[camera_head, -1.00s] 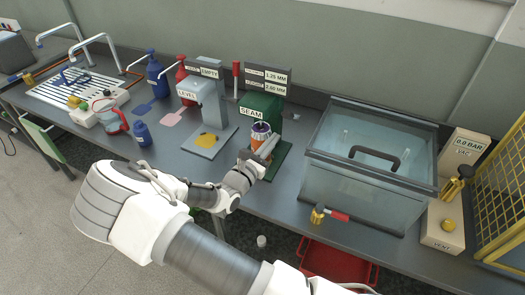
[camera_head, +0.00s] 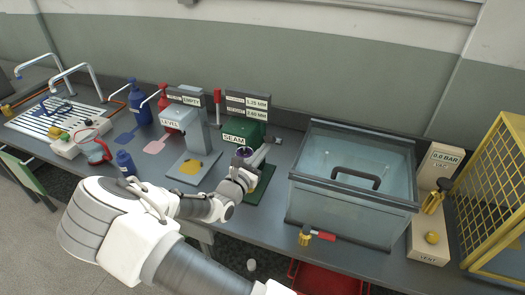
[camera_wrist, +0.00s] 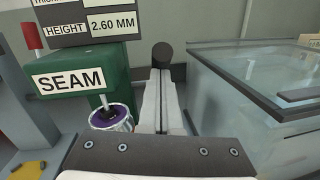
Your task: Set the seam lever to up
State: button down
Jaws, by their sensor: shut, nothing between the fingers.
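The green seamer (camera_head: 243,132) is labelled SEAM and also fills the left of the wrist view (camera_wrist: 88,118). A can with a purple top (camera_wrist: 112,117) stands upright under its front. A red-gripped lever (camera_head: 217,97) stands upright at the seamer's left rear; its red grip shows at the wrist view's left edge (camera_wrist: 32,37). A dark round-ended piece (camera_wrist: 161,54) is at the seamer's right; I cannot tell which is the seam lever. My gripper (camera_wrist: 160,76) is shut and empty, at the seamer's right front (camera_head: 262,153), its fingertips near the dark piece.
A glass tank (camera_head: 350,190) with a dark handle stands close on the right. The level stand (camera_head: 190,150) is on the left, with bottles further left. A signboard (camera_head: 248,104) rises behind the seamer. A gauge post reading BAR (camera_head: 440,165) is beyond the tank.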

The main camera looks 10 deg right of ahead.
jog(key=w+r+g+p, duration=0.1)
jog(key=p, duration=0.1)
jog(key=d+r+g+y+p, duration=0.1)
jog(key=r+p, duration=0.1)
jog(key=p, duration=0.1)
jog(key=w+r+g+y+p, duration=0.1)
jog(key=r+p, duration=0.1)
jog(key=shift+w+d, duration=0.35)
jog(key=shift+w+d+r+y+p, duration=0.15)
jog(key=shift+w+r+y+p, duration=0.05)
jog(key=shift+w+y+p, duration=0.1)
jog(key=shift+w+d+r+b, duration=0.25)
jog(key=shift+w+d+r, duration=0.15)
jog(key=shift+w, duration=0.3)
jog(key=shift+w+d+r+b, duration=0.25)
jog(key=shift+w+d+r, duration=0.15)
jog(key=shift+w, duration=0.25)
jog(key=shift+w+d+r+b, duration=0.25)
jog(key=shift+w+d+r, duration=0.15)
jog(key=shift+w, duration=0.3)
jog(key=shift+a, duration=0.1)
